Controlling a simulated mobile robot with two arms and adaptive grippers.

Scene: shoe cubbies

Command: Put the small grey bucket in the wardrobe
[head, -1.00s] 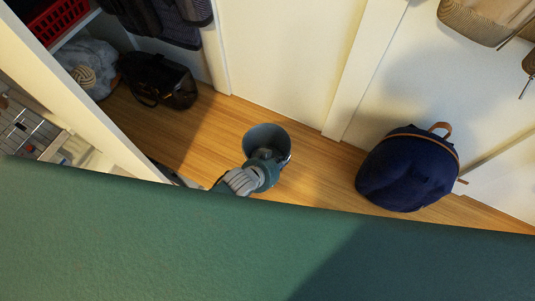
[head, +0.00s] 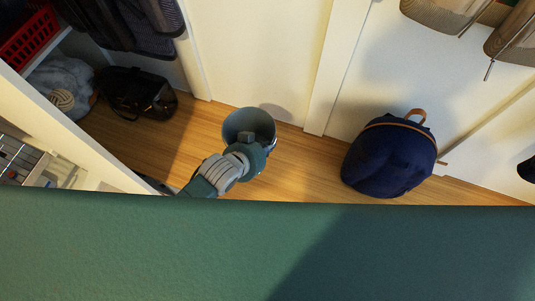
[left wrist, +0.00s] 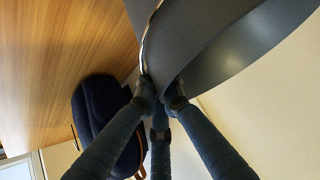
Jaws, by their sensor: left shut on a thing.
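The small grey bucket (head: 240,120) is in the middle of the head view, its open mouth towards the camera. My left gripper (head: 250,147) is shut on the bucket's near rim. In the left wrist view the fingers (left wrist: 160,92) meet at the rim of the bucket (left wrist: 225,50), which fills the upper right. The bucket seems to be held above the wooden floor; its underside is hidden. The open wardrobe, with its white side panel (head: 85,135), is at the left of the head view. My right gripper is not in view.
Inside the wardrobe are a black bag (head: 140,95), a grey blanket (head: 60,80), a red basket (head: 28,38) and hanging clothes (head: 125,22). A navy backpack (head: 390,155) stands on the floor at right. Bare floor (head: 180,140) lies between bag and bucket.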

